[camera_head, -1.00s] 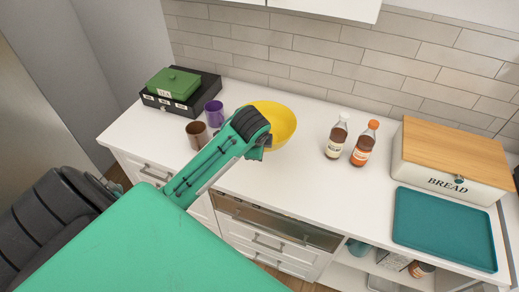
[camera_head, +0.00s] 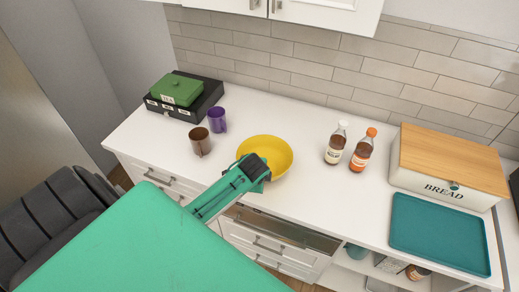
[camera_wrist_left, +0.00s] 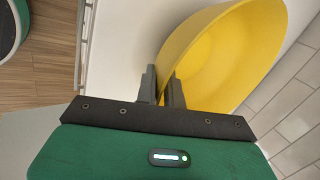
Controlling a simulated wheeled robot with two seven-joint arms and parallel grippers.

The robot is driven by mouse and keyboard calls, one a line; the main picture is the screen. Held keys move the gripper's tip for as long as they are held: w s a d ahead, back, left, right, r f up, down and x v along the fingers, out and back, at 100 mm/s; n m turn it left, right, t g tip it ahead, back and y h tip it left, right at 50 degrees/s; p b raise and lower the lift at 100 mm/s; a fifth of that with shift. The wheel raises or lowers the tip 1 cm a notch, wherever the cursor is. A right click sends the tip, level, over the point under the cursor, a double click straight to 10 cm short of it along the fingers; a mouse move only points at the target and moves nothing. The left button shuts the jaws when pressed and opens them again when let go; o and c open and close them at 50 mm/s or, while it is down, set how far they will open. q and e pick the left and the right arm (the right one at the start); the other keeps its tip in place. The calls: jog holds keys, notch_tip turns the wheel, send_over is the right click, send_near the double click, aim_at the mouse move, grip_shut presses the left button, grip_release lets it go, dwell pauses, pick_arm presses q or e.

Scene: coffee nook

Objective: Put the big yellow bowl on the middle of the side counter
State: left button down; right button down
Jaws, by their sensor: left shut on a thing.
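The big yellow bowl (camera_head: 272,150) is over the front middle part of the white side counter (camera_head: 300,196), between the cups and the bottles. My left gripper (camera_head: 264,174) is shut on its near rim. In the left wrist view the two fingers (camera_wrist_left: 163,88) stand on either side of the bowl's wall (camera_wrist_left: 205,75). The bowl looks roughly upright; whether its base touches the counter is hidden. My right gripper is in neither view.
A brown cup (camera_head: 199,142) and a purple cup (camera_head: 217,120) stand left of the bowl. Two bottles (camera_head: 335,144) (camera_head: 362,152), a bread box (camera_head: 444,183) and a teal tray (camera_head: 440,234) are to the right. A green tin (camera_head: 175,89) on a black box (camera_head: 208,97) is far left.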

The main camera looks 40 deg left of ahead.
pick_arm(q)
jog(key=c, duration=1.5)
grip_release()
jog(key=shift+f, duration=0.1)
jog(key=b+v, duration=0.4)
jog(key=v, duration=0.8)
jog(key=shift+s, duration=0.1)
